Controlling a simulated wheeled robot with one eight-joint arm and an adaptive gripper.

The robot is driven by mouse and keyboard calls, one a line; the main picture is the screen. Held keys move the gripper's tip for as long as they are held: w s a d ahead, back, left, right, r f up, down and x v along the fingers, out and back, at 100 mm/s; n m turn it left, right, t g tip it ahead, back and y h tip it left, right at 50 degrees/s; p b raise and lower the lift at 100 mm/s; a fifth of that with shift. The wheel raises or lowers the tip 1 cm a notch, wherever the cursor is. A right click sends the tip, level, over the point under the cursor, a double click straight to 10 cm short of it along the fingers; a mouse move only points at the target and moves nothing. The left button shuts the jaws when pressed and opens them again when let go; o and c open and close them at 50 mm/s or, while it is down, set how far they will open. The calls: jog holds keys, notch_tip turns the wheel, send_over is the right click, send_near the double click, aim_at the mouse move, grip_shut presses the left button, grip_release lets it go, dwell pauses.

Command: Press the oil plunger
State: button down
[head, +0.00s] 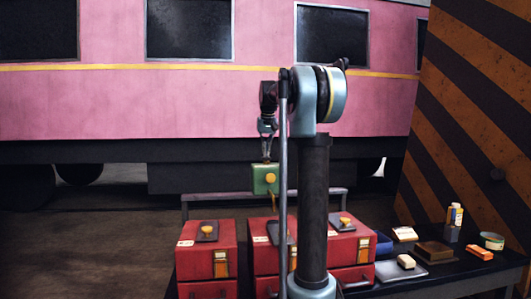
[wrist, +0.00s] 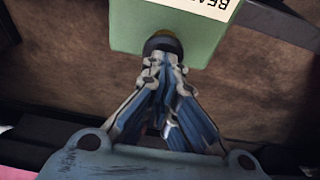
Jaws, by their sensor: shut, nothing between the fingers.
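A green box (head: 262,188) with a round yellow knob (head: 271,178) on its front stands in the middle of the head view. In the wrist view the green box (wrist: 205,20) fills the top and bears a partly visible white label (wrist: 205,5). A dark round collar (wrist: 160,40), seemingly the oil plunger, is on its near face. My gripper (wrist: 160,62) is shut and empty, with its fingertips at this collar. In the head view my gripper (head: 267,158) points down just above the green box. The fingers partly hide the collar, so I cannot tell whether they touch it.
Red toolboxes (head: 202,262) with yellow knobs stand below the green box. A pink carriage (head: 200,110) stands behind. A striped wall (head: 480,110) bounds the right.

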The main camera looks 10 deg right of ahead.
jog(key=shift+r, duration=0.25)
jog(key=w+v, duration=0.1)
jog(key=v, duration=1.2)
jog(key=shift+r, duration=0.3)
dwell(0.7)
notch_tip(320, 180, up, 3)
jog(key=shift+f, duration=0.1)
dwell(0.4)
send_over(267, 158)
jog(key=w, duration=0.3)
notch_tip(267, 158, down, 12)
jog(key=shift+s+f, duration=0.1)
jog(key=shift+f, duration=0.75)
